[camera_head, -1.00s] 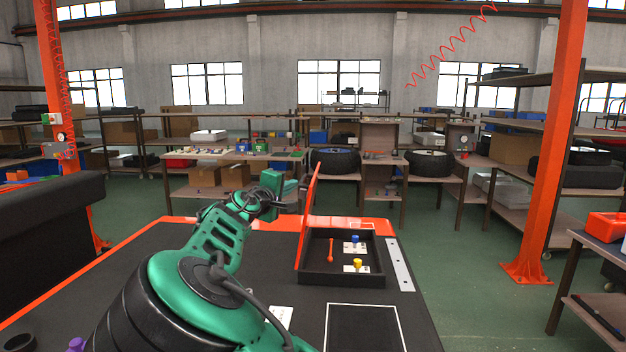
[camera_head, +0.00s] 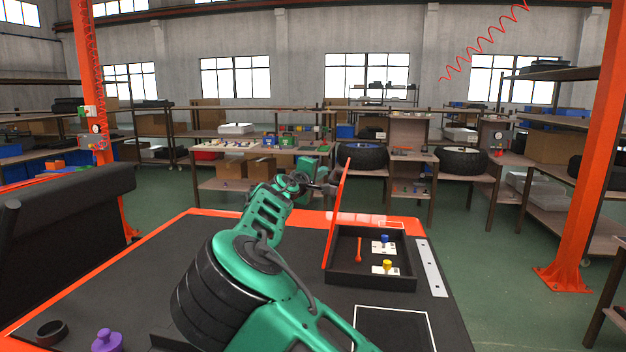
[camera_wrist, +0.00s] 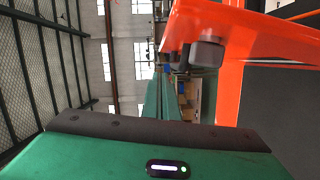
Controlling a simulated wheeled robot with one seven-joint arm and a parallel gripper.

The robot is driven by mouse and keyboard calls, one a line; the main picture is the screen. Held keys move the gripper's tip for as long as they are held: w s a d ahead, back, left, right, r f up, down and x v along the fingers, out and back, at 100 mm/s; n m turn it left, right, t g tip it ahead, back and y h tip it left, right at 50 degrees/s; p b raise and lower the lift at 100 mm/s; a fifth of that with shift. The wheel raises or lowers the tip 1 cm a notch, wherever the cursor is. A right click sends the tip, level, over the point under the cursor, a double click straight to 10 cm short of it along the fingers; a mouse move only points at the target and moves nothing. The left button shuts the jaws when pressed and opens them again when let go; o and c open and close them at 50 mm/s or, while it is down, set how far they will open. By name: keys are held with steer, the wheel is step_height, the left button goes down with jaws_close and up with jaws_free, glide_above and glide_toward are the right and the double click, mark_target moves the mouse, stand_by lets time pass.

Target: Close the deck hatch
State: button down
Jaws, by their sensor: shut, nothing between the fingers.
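The deck hatch (camera_head: 338,212) is a thin orange-red panel. It stands open, almost upright, along the left side of the shallow black deck compartment (camera_head: 372,282). The compartment's inside is exposed. My gripper (camera_head: 331,188) is shut and empty, on the left side of the hatch near its upper part. I cannot tell whether it touches the panel. In the wrist view an orange panel (camera_wrist: 240,28) with a grey knob (camera_wrist: 206,54) is close in front of my gripper.
In the compartment are a red pin-like piece (camera_head: 359,250), a blue knob (camera_head: 384,239) and a yellow knob (camera_head: 387,265) on white plates. A purple knobbed piece (camera_head: 107,341) and a dark ring (camera_head: 51,330) are at the deck's front left. A white-outlined square (camera_head: 392,325) is bare.

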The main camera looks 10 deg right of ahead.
mark_target(336, 184)
steer(key=shift+d+f, duration=0.2)
steer(key=shift+d, duration=1)
steer(key=shift+d+f, duration=0.2)
steer(key=shift+d, duration=0.95)
